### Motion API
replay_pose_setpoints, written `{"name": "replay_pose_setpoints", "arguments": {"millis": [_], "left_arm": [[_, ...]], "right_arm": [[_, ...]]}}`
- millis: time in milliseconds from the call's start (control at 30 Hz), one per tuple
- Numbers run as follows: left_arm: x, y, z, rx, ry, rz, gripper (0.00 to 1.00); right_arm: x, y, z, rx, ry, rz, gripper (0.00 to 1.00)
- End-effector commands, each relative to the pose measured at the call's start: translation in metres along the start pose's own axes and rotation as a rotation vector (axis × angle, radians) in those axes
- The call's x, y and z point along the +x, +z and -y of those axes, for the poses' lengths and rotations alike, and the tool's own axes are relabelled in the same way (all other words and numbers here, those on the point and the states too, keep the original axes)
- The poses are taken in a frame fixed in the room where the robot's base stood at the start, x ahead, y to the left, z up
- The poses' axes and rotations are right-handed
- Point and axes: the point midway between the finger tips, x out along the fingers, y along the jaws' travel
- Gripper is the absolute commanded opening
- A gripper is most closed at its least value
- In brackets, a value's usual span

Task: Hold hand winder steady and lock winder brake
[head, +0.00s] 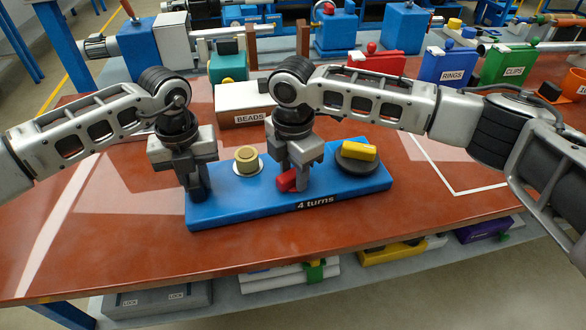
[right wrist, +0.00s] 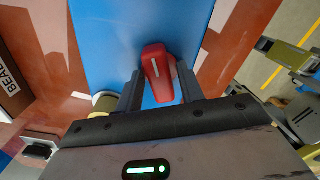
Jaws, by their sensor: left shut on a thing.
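The hand winder is a long blue base (head: 230,208) labelled "4 turns", lying on the red-brown table. A tan bushing (head: 246,160) stands on a white disc in its left half. A red brake lever (head: 287,181) sits near the middle, and a black disc with a yellow handle (head: 358,152) at the right. My left gripper (head: 198,192) points down at the base's left end, shut on a part hidden by its fingers. My right gripper (head: 296,180) is open over the lever. In the right wrist view the red lever (right wrist: 158,75) lies between its fingers, with small gaps visible.
Behind the winder stand a white "BEADS" box (head: 238,103), a red bin (head: 377,64), a blue "RINGS" bin (head: 448,65) and a green "CLIPS" bin (head: 508,63). An orange bowl (head: 574,85) is at the far right. The table front (head: 130,250) is clear.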

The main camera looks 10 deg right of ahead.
Motion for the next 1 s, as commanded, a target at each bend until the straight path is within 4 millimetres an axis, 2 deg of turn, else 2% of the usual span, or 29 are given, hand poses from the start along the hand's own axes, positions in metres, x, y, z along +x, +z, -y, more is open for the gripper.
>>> {"name": "replay_pose_setpoints", "arguments": {"millis": [33,100,133,333,633,967,1000], "left_arm": [[-0.0004,0.0,0.0005,0.001,-0.001,0.0,0.0],[-0.0004,0.0,0.0005,0.001,-0.001,0.0,0.0],[-0.0004,0.0,0.0005,0.001,-0.001,0.0,0.0],[-0.0003,0.0,0.0004,0.001,-0.001,0.001,0.0],[-0.0004,0.0,0.0004,0.001,-0.001,0.001,0.0],[-0.0004,-0.0001,0.0006,0.0,-0.001,0.0,0.0],[-0.0004,-0.0001,0.0006,0.0,-0.001,0.0,0.0]], "right_arm": [[-0.0002,-0.0001,-0.0001,0.0,0.0,0.0,0.23],[-0.0003,-0.0001,-0.0001,0.0,0.0,0.0,0.04],[-0.0004,-0.0001,-0.0001,0.0,0.0,0.0,0.0],[-0.0002,-0.0008,0.0,0.053,-0.001,-0.002,0.01],[-0.0006,-0.0015,-0.0004,0.366,0.0,-0.002,0.01],[-0.0016,-0.0008,-0.0008,0.396,0.002,-0.001,0.01],[-0.0016,-0.0008,-0.0009,0.396,0.003,-0.001,0.32]]}}
